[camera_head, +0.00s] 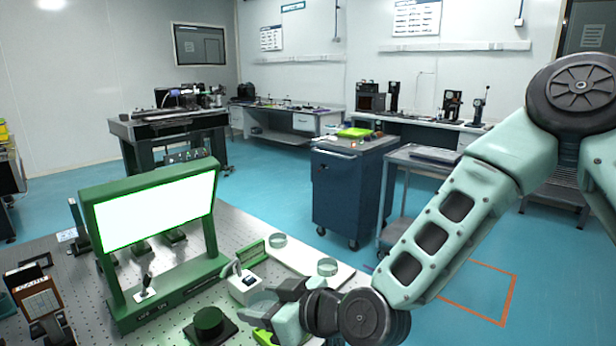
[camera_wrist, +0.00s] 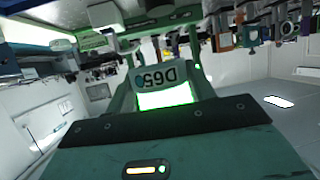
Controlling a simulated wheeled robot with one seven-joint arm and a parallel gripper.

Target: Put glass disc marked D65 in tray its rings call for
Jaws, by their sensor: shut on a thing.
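My gripper (camera_head: 262,299) is at the lower middle of the head view, in front of the green-framed light panel (camera_head: 160,211). It is shut on the glass disc marked D65 (camera_wrist: 157,76). In the wrist view the mark reads upside down between the fingers, and a bright green-edged patch shows below it. I cannot make out any rings on the disc. Two clear round dishes (camera_head: 278,240) (camera_head: 327,267) stand on a white board to the right of the panel; I cannot tell if they are the trays.
A white box with a black top (camera_head: 244,284) and a dark green round knob (camera_head: 209,320) stand close to my gripper on the perforated table (camera_head: 236,225). A framed card (camera_head: 38,297) stands at the left.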

